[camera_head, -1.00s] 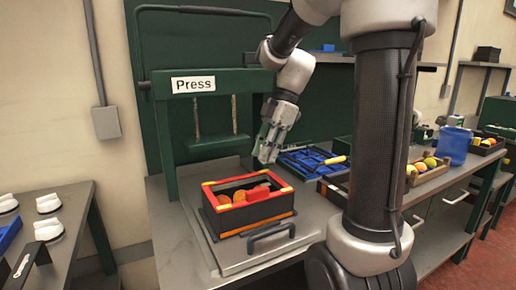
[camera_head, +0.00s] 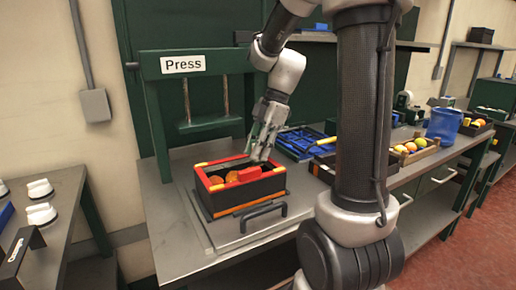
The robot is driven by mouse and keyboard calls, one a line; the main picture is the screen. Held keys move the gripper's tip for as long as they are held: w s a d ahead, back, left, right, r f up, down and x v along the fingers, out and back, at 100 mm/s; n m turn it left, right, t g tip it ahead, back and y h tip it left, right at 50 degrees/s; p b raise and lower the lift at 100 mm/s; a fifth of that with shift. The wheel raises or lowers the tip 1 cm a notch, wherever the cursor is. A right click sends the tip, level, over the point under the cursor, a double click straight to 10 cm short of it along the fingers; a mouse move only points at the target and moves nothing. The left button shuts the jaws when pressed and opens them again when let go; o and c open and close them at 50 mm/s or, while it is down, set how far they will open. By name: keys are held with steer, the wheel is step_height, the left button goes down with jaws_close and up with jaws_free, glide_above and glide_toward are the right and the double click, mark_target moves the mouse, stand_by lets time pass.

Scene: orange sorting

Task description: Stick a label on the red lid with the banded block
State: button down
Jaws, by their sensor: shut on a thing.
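My gripper (camera_head: 260,154) points down at the back right corner of a dark crate with a red rim (camera_head: 272,174). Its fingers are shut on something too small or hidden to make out. Its tips overlap the crate's rim in the picture, and I cannot tell whether they touch it. Inside the crate lie a red piece (camera_head: 249,174) and round orange things (camera_head: 216,182). I cannot tell whether the red piece is a lid. I cannot make out a banded block or a label.
The crate stands on a grey plate with a handle (camera_head: 263,216), before the green press (camera_head: 190,63). A blue tray (camera_head: 300,143) lies behind to the right. A fruit crate (camera_head: 414,152) and a blue bucket (camera_head: 444,125) stand further right. White items (camera_head: 41,213) lie on the left table.

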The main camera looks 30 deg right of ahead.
steer(key=shift+f, duration=0.6)
stand_by(1.5)
steer(key=shift+r, duration=3.55)
